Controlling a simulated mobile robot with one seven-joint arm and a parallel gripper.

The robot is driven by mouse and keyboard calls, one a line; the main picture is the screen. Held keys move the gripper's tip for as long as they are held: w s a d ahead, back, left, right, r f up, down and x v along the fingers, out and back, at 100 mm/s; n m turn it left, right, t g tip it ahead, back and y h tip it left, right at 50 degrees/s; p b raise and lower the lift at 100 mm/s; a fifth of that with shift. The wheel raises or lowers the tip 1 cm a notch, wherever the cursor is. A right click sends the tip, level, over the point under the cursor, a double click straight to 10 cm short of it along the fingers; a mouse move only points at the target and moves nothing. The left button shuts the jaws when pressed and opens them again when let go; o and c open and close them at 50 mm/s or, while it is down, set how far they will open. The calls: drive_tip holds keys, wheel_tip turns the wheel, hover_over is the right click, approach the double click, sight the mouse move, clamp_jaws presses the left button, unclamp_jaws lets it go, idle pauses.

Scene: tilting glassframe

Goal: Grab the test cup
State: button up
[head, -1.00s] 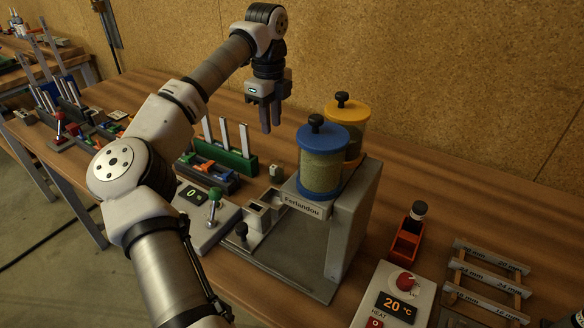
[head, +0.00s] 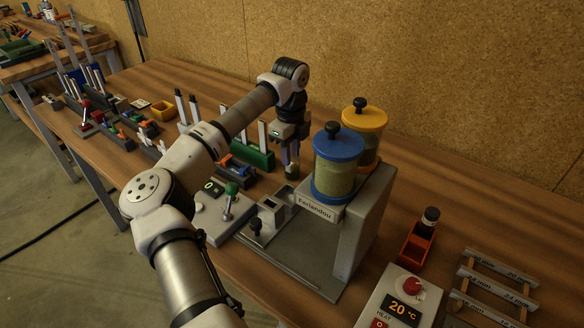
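A small grey-green cup (head: 291,172), which looks like the test cup, stands on the wooden table left of the dispenser with the blue and yellow lids. My gripper (head: 290,160) points down directly above it, with its fingertips at or close to the cup's top. The fingers overlap in this view, so the gap between them and any contact with the cup cannot be made out.
The dispenser (head: 350,235) stands close on the right of my gripper. A green rack (head: 252,153) with upright strips is close on the left. A control box with a green-knobbed lever (head: 229,203) is in front. The table behind is clear.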

sight(290, 178)
drive_tip(key=shift+a+f+p, duration=0.1)
drive_tip(key=shift+f+p, duration=0.2)
drive_tip(key=shift+f, duration=1.25)
drive_tip(key=shift+c, duration=0.4)
clamp_jaws()
drive_tip(key=shift+r, duration=0.15)
